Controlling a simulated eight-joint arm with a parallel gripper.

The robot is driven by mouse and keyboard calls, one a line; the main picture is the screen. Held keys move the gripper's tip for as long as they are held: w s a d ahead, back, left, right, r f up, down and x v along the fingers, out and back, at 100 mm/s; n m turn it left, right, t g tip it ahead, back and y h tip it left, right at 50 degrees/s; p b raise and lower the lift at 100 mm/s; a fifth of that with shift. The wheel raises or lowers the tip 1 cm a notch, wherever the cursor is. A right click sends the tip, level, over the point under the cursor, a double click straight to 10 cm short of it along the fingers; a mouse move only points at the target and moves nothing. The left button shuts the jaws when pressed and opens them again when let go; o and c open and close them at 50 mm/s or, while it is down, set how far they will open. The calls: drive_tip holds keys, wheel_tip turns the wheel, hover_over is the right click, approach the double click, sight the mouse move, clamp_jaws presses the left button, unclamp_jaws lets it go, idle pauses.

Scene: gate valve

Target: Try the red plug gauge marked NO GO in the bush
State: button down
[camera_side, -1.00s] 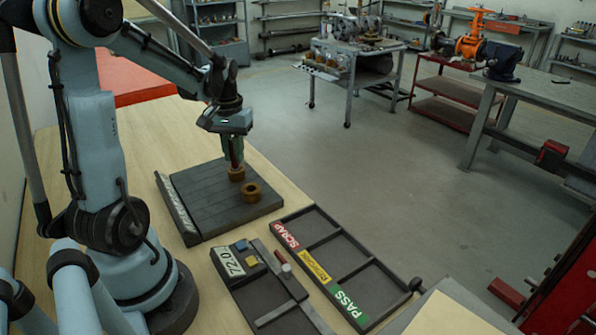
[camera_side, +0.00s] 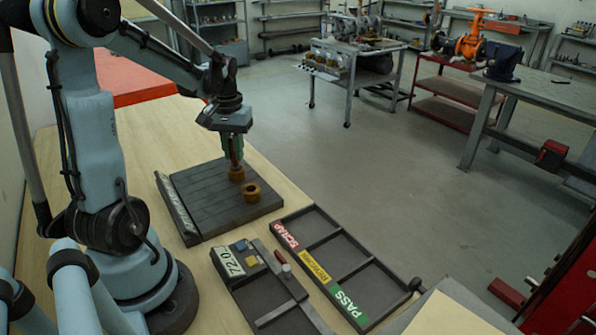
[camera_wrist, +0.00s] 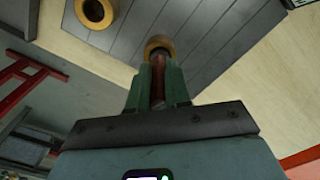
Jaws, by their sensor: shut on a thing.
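My gripper (camera_side: 233,154) points down over the dark grooved plate, its green fingers shut on the red plug gauge (camera_wrist: 158,78). The gauge stands roughly upright, with its lower end at the mouth of a brass-coloured bush (camera_side: 236,174). That bush also shows just beyond the fingertips in the wrist view (camera_wrist: 158,43). I cannot tell whether the gauge's end is inside the bore or only against it. The NO GO mark cannot be read. A second brass-coloured bush (camera_side: 251,192) stands on the plate nearby, its bore open; it shows at the upper left in the wrist view (camera_wrist: 96,12).
The dark plate (camera_side: 210,222) lies on the wooden bench. In front is a tray marked SCRAP, REWORK and PASS (camera_side: 338,248), its compartments empty. Beside it is a gauge holder labelled 72.0 (camera_side: 262,300) with small blue and yellow blocks and another red-and-silver piece.

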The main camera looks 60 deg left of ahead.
drive_tip(key=shift+r, duration=0.9)
drive_tip(key=shift+r, duration=0.35)
drive_tip(key=shift+r, duration=0.15)
drive_tip(key=shift+r, duration=2.5)
